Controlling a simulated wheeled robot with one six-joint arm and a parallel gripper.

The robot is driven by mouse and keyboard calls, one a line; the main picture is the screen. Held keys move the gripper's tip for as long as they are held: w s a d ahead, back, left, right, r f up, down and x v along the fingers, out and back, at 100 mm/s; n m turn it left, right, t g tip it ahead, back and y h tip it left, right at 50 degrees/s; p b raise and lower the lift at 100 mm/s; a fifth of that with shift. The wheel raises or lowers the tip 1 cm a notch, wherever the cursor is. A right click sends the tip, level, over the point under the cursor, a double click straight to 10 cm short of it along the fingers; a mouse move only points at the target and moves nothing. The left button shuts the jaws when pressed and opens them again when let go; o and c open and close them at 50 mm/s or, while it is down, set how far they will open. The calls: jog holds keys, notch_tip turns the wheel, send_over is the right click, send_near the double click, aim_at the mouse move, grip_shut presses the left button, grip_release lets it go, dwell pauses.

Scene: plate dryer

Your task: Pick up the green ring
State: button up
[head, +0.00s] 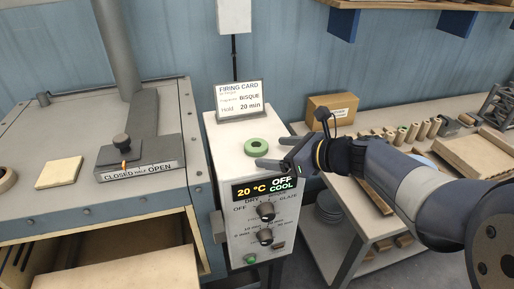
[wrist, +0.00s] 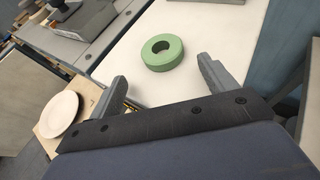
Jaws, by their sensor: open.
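The green ring (head: 256,147) lies flat on the white top of the control cabinet (head: 228,163), behind its display. In the wrist view the green ring (wrist: 162,58) lies beyond and between my fingertips, its hole facing up. My gripper (head: 273,153) is open and empty, just to the right of and in front of the ring in the head view. In the wrist view my two fingers (wrist: 162,78) are spread wide, and the ring appears apart from both.
A firing card (head: 239,99) stands at the back of the cabinet top. Knobs and the display (head: 266,189) are on its front. A kiln (head: 110,190) with a damper slide stands left. A workbench (head: 345,195) with a cardboard box (head: 332,112) stands right.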

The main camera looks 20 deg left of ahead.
aim_at(256, 145)
jog(key=a, duration=0.1)
jog(key=w+a, duration=0.1)
jog(key=w+a+p, duration=0.1)
jog(key=a, duration=0.1)
jog(key=shift+f, duration=0.1)
jog(key=shift+w+a+f, duration=0.25)
jog(key=shift+a+f, duration=0.05)
jog(key=shift+a, duration=0.2)
jog(key=c, duration=1.1)
